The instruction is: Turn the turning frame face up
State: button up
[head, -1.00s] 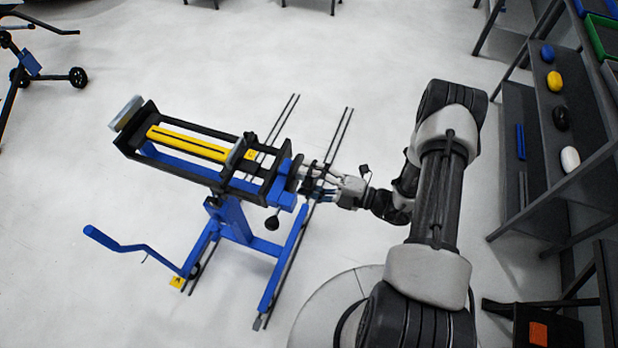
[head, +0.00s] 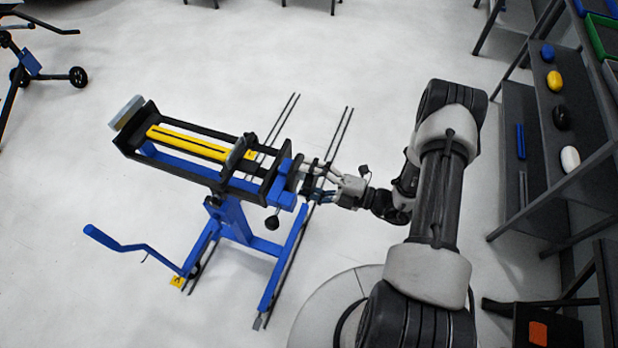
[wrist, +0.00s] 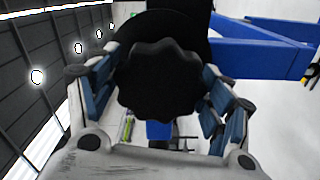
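The turning frame stands left of centre in the head view, a long black cradle (head: 189,128) with yellow bars (head: 188,142) along its upper side, on a blue stand (head: 236,220). It lies roughly level. At its right end, my gripper (head: 308,181) reaches in from the right. In the wrist view a black scalloped knob (wrist: 160,82) fills the middle, in front of a larger black part. The blue-padded fingers of my gripper (wrist: 160,88) lie on both sides of the knob, seemingly against its rim. The knob hides what lies behind it.
A black ball knob (head: 272,223) hangs under the frame's right end. A dark shelf (head: 555,160) with coloured items stands at the right.

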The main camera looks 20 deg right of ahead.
jog(key=v, duration=1.2)
jog(key=shift+r, duration=0.1)
dwell(0.4)
jog(key=s+a+r+n+g+h, duration=0.3)
jog(key=a+r+n+g, duration=0.25)
jog(key=r+n, duration=0.5)
jog(key=s+a+r+n+g+h, duration=0.3)
jog(key=r+n+g, duration=0.4)
jog(key=n, duration=0.7)
jog(key=s+r+n+t+h, duration=0.3)
jog(key=s+r+n+h, duration=0.1)
jog(key=n, duration=0.6)
jog(key=s+r+n+t+h+b, duration=0.1)
jog(key=s+r+n+t+h, duration=0.2)
jog(key=r+n, duration=0.4)
jog(key=shift+s+a+r+n+t+h, duration=0.3)
jog(key=shift+s+n+h, duration=0.45)
jog(key=shift+n, duration=1.3)
